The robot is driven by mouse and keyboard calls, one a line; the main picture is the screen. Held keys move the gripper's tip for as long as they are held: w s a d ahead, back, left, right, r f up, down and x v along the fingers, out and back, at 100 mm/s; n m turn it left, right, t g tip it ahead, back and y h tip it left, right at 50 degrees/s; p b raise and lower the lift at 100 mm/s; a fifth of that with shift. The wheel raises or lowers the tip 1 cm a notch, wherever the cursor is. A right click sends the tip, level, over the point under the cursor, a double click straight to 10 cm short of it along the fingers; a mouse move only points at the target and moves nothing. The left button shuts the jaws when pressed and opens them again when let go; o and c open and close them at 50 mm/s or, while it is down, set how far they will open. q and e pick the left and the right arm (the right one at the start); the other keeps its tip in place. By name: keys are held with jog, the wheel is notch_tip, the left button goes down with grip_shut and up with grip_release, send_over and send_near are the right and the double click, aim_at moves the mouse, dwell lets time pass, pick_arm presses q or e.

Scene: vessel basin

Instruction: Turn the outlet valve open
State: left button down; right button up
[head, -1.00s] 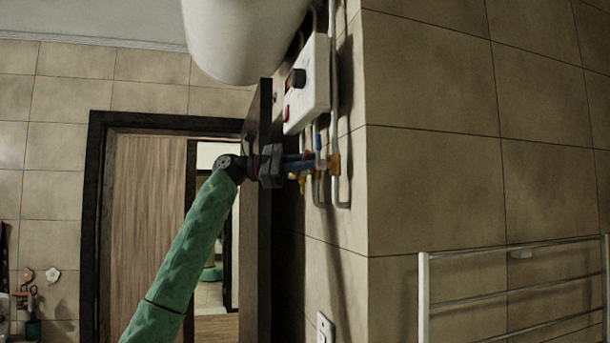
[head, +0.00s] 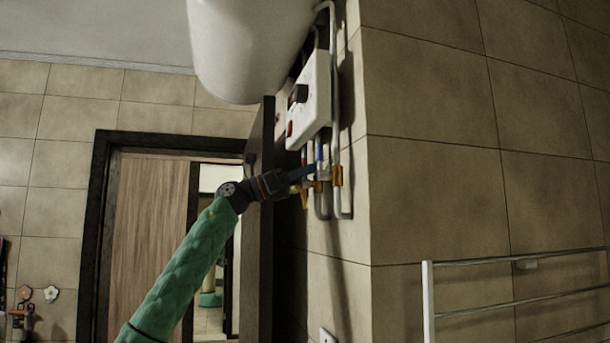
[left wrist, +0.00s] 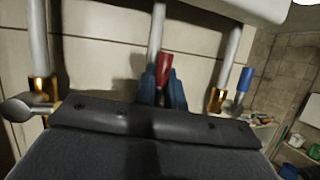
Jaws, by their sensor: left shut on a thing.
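A red valve handle (left wrist: 165,74) stands upright on the middle pipe in the left wrist view. My left gripper (left wrist: 162,88) has its blue fingers on either side of this handle and is shut on it. In the head view the left gripper (head: 306,172) reaches the pipes below a white control box, and its fingers largely hide the red handle. A blue valve handle (left wrist: 245,80) sits upright on the right-hand pipe in the left wrist view, apart from the fingers. The valve bodies are brass. My right gripper is not in view.
The white control box (head: 309,98) and a large white tank (head: 245,45) are above the gripper. A dark door edge (head: 258,230) stands close to my left wrist. A towel rail (head: 429,300) is on the tiled wall at right.

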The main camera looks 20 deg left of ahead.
pick_arm(q)
jog(key=shift+w+a+n+t, duration=0.1)
jog(key=shift+n+t, duration=0.3)
jog(key=shift+n, duration=0.2)
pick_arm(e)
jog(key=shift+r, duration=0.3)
pick_arm(q)
jog(key=shift+r, duration=0.1)
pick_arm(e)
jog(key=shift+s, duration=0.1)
pick_arm(q)
jog(key=c, duration=1.5)
grip_release()
jog(key=shift+w, duration=0.1)
